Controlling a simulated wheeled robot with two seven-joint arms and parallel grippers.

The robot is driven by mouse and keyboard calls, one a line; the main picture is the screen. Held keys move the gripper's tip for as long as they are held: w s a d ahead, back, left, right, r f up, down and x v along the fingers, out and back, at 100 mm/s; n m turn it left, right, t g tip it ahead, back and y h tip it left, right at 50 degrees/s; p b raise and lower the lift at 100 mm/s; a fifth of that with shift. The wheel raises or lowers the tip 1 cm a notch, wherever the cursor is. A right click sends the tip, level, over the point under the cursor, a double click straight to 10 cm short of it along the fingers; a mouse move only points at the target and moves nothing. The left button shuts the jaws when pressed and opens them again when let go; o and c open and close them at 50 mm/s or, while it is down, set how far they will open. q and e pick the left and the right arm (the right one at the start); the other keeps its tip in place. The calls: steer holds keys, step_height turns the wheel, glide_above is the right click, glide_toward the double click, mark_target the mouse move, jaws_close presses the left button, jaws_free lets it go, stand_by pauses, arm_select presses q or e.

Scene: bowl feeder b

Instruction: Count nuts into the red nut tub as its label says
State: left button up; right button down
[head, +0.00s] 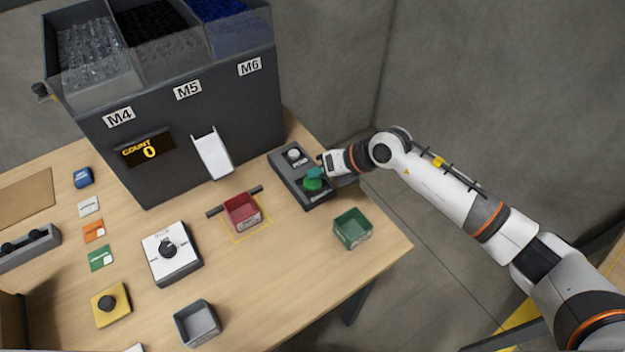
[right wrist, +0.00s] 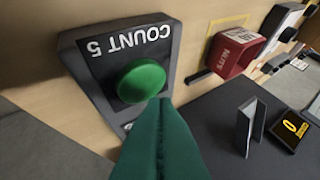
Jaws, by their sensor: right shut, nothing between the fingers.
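The red nut tub (head: 242,213) sits in a yellow outlined square below the chute (head: 212,153); its front label is too small to read in the head view. In the right wrist view the red tub (right wrist: 233,52) shows the word NUTS upside down. A dark button box (head: 303,176) carries a white button (head: 293,154) and a green button (head: 313,184). In the right wrist view the green button (right wrist: 141,80) is labelled COUNT 5. My right gripper (head: 317,173) is shut and empty, its green fingertips (right wrist: 160,108) right at the green button; I cannot tell if they touch.
The feeder (head: 205,120) has three hoppers marked M4, M5 and M6. Its display (head: 147,147) reads COUNT 0. A green tub (head: 352,229), a grey tub (head: 197,323), a dial box (head: 171,254) and a yellow button box (head: 111,304) stand on the table.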

mark_target(318, 182)
steer(key=shift+f, duration=0.1)
steer(key=shift+f, duration=0.35)
steer(key=shift+f+b, duration=0.5)
steer(key=shift+b, duration=0.1)
stand_by(0.9)
steer(key=shift+r, duration=0.15)
steer(key=shift+r+p, duration=0.75)
step_height(318, 182, up, 5)
steer(key=p, duration=0.4)
steer(key=shift+r, duration=0.1)
